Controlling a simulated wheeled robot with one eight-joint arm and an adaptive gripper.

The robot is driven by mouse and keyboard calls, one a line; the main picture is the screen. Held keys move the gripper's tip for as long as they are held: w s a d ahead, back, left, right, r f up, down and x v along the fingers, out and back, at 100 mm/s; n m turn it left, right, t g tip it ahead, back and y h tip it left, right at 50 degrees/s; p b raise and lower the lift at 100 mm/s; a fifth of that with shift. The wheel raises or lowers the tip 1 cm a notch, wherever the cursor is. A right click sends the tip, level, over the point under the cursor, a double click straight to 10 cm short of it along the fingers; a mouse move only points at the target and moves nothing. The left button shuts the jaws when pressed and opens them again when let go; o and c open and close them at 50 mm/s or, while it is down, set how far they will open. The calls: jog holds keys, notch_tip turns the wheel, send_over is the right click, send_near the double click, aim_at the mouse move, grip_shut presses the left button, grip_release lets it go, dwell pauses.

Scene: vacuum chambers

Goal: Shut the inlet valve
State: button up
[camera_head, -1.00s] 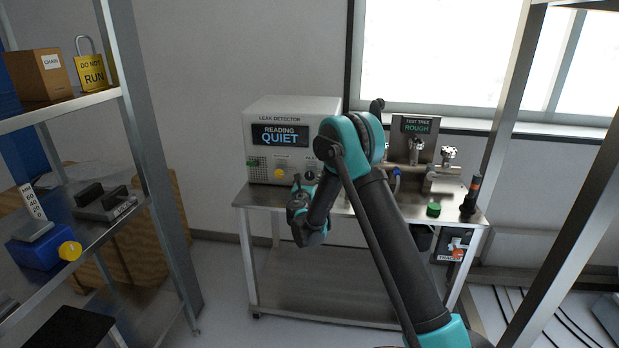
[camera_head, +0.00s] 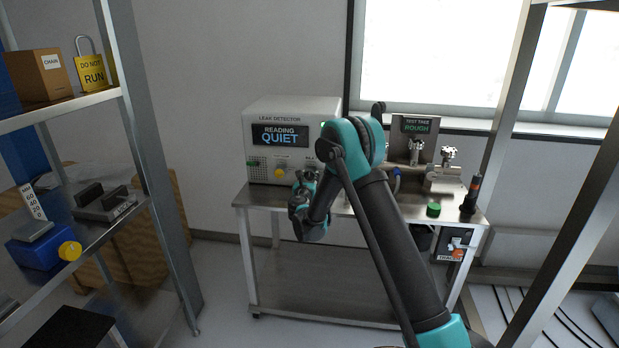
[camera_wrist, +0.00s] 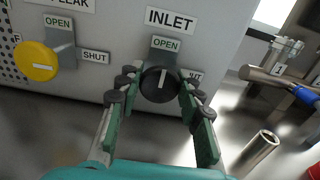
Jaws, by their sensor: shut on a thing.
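The inlet valve is a black round knob (camera_wrist: 159,85) under the INLET label (camera_wrist: 170,20) on the leak detector's front panel. An OPEN tag (camera_wrist: 165,43) sits just above the knob, and a partly hidden tag is to its right. The white line on the knob points up, toward OPEN. My gripper (camera_wrist: 158,92) is shut on the knob, one finger on each side. In the head view my gripper (camera_head: 306,180) reaches the lower right of the leak detector (camera_head: 290,112), and my arm hides the knob.
A yellow knob (camera_wrist: 36,61) with OPEN and SHUT tags is left of the inlet knob. A metal tube (camera_wrist: 262,143) stands on the bench at right. The test tree (camera_head: 418,125) and a green cap (camera_head: 433,209) are right of my arm. A shelf (camera_head: 60,111) stands at left.

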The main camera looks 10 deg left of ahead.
jog(key=shift+m, duration=0.4)
jog(key=m, duration=0.3)
jog(key=shift+m, duration=0.3)
jog(key=m, duration=0.4)
jog(key=shift+m, duration=0.3)
jog(key=m, duration=0.4)
jog(key=shift+f+m, duration=0.1)
jog(key=shift+m, duration=2.2)
jog(key=shift+d, duration=0.1)
jog(key=o, duration=1.2)
